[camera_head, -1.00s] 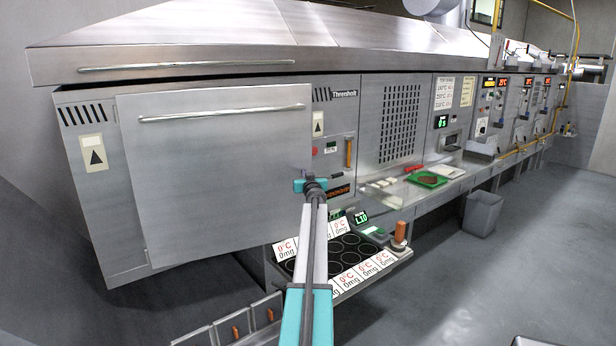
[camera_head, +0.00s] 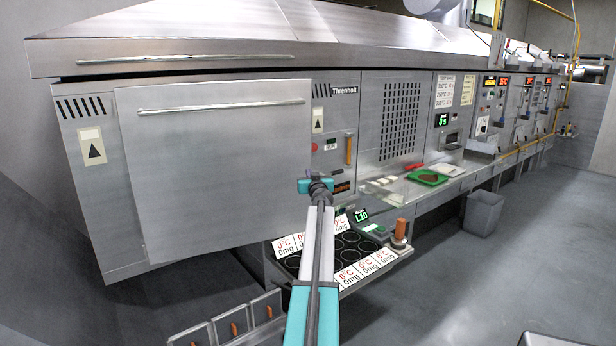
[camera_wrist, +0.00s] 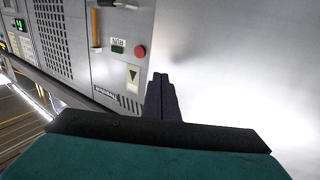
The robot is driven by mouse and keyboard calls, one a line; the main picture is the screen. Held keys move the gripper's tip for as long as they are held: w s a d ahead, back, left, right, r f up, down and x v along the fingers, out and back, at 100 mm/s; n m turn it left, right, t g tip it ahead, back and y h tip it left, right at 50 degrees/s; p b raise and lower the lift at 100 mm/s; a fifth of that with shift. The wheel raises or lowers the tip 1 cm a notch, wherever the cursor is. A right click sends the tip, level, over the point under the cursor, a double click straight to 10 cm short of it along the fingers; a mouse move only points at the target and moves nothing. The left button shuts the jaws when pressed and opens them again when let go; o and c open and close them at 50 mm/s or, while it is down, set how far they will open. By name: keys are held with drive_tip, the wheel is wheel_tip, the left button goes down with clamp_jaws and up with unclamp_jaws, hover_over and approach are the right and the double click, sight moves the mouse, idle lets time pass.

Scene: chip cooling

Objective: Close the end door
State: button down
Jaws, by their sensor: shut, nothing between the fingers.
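The end door (camera_head: 215,170) is a large plain grey metal panel at the left of the machine in the head view, with a long bar handle (camera_head: 222,106) along its top. It stands at an angle to the cabinet front, not flush. In the wrist view a pale, bright surface, apparently the door (camera_wrist: 240,70), fills the right side. My gripper's dark fingers (camera_wrist: 162,95) are together and empty, beside that surface; I cannot tell whether they touch it.
A control panel with a red button (camera_wrist: 140,51) and an orange handle (camera_head: 349,150) lies right of the door. Below are a black plate with white cards (camera_head: 345,250) and an orange-topped item (camera_head: 400,230). A grey bin (camera_head: 482,212) stands on open floor at right.

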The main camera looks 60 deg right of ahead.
drive_tip(key=s+a+b, duration=0.2)
drive_tip(key=s+a, duration=0.3)
drive_tip(key=s, duration=0.1)
drive_tip(key=shift+s+a, duration=0.2)
drive_tip(key=shift+a, duration=0.05)
idle(0.4)
